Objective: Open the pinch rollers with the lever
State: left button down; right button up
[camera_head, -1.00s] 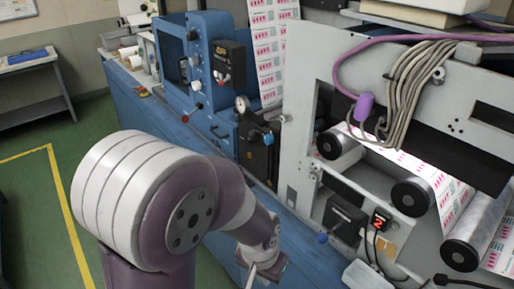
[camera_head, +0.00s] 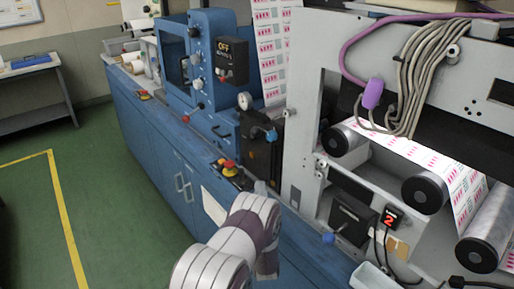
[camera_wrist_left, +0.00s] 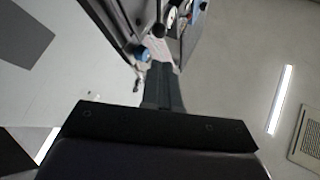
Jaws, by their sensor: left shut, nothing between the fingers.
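A lever with a blue knob (camera_head: 270,135) sticks out of the black unit (camera_head: 262,160) on the blue machine, below a round gauge. A second blue knob (camera_head: 328,238) sits lower right on a black box. I cannot tell for certain which one works the pinch rollers. My left gripper (camera_head: 263,187) points upward below and in front of the black unit, apart from the upper blue knob, partly hidden by my arm. In the left wrist view its fingers (camera_wrist_left: 162,85) are shut and empty, with a blue knob (camera_wrist_left: 143,54) just beyond their tips. My right gripper is out of view.
An emergency stop button (camera_head: 230,168) stands on the blue bench top to the left of my gripper. The grey machine frame (camera_head: 308,110) rises to the right, with printed-web rollers (camera_head: 424,192) and cables beyond. The green floor at left is clear.

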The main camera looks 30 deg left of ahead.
aim_at(256, 136)
pick_arm(q)
jog(key=p+x, duration=0.3)
jog(key=x, duration=1.1)
jog(key=shift+p, duration=0.35)
jog(key=shift+r, duration=0.15)
